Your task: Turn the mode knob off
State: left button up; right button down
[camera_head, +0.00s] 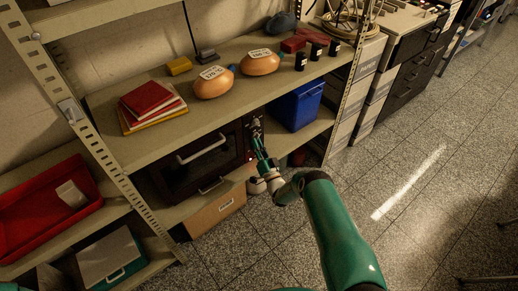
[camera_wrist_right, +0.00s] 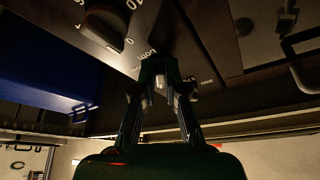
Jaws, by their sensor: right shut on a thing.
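A dark toaster oven (camera_head: 195,160) stands on the middle shelf, with a control panel (camera_head: 252,127) on its right side. My right gripper (camera_head: 259,152) reaches the lower part of that panel. In the right wrist view my right gripper (camera_wrist_right: 160,82) is shut on the mode knob, which is mostly hidden between its fingers, so I cannot tell its setting. A dark round knob (camera_wrist_right: 103,25) with numbers around it sits next to it on the panel, apart from the fingers. My left gripper is not in view.
A blue bin (camera_head: 297,107) stands just right of the oven. A cardboard box (camera_head: 216,212) is below. The oven door has a handle (camera_head: 203,148). The floor at the right is clear.

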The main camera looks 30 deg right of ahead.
jog(key=n+y, duration=0.1)
jog(key=n, duration=0.2)
jog(key=n+y+b, duration=0.1)
jog(key=n+y, duration=0.1)
jog(key=n, duration=0.1)
jog(key=d+n+t+y, duration=0.1)
jog(key=n+y, duration=0.1)
jog(key=n, duration=0.1)
jog(key=shift+w+d+n+b, duration=0.1)
jog(key=shift+w+n+b, duration=0.15)
jog(key=shift+n+b, duration=0.1)
jog(key=shift+d, duration=0.1)
jog(key=c, duration=1.4)
grip_release()
jog(key=shift+w, duration=0.1)
jog(key=shift+c, duration=0.2)
jog(key=shift+o, duration=1.1)
jog(key=shift+f, duration=0.25)
